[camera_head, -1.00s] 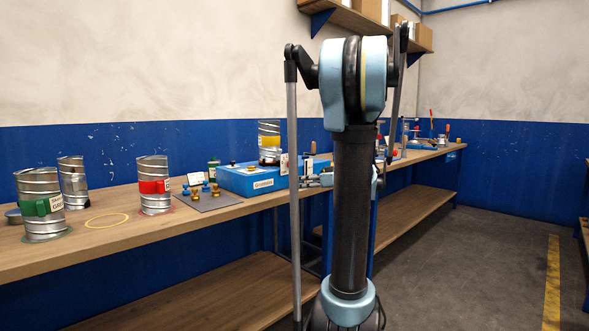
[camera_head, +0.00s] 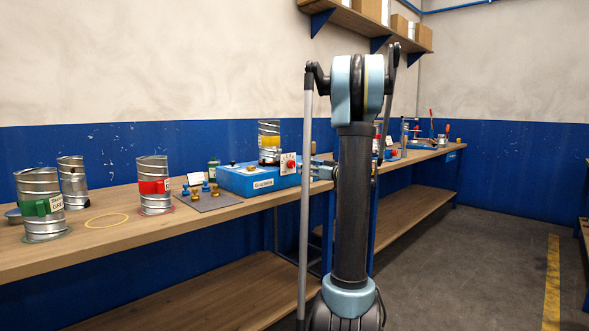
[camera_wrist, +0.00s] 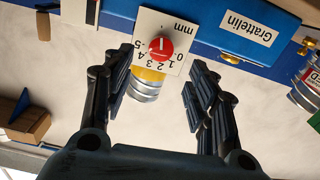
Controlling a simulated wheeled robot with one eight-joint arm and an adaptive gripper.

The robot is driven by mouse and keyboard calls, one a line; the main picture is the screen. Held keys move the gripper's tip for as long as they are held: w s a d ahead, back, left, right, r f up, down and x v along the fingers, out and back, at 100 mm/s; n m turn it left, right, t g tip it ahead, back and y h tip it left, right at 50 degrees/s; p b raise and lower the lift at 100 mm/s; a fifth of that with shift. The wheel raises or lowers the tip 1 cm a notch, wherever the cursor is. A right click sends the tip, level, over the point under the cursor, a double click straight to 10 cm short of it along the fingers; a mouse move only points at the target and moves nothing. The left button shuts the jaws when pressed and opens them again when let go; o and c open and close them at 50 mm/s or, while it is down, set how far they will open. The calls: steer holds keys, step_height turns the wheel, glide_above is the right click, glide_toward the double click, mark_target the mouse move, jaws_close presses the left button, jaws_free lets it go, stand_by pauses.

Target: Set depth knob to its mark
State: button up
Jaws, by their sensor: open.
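The depth knob (camera_wrist: 160,47) is round and red with a short white line on its face. It sits on a white scale plate (camera_wrist: 178,25) with numbers from 0 to 5 and "mm", seen upside down in the wrist view. In the head view the red knob (camera_head: 291,164) is on the right end of a blue box labelled "Grattelin" (camera_head: 248,180). My gripper (camera_wrist: 161,68) is open and empty, its fingers to either side of the knob in the picture and apart from it. Which number the line meets is too small to tell.
A duct piece with a yellow band (camera_head: 269,142) stands at the blue box. Brass and blue fittings lie on a grey mat (camera_head: 212,200) at left. Metal ducts (camera_head: 155,185) stand further left on the wooden bench (camera_head: 110,245). The floor at right is clear.

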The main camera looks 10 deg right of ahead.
mark_target(293, 164)
steer(key=x, duration=0.9)
steer(key=shift+w+a, duration=0.1)
steer(key=shift+a, duration=0.05)
steer(key=shift+c, duration=0.4)
steer(key=c, duration=1)
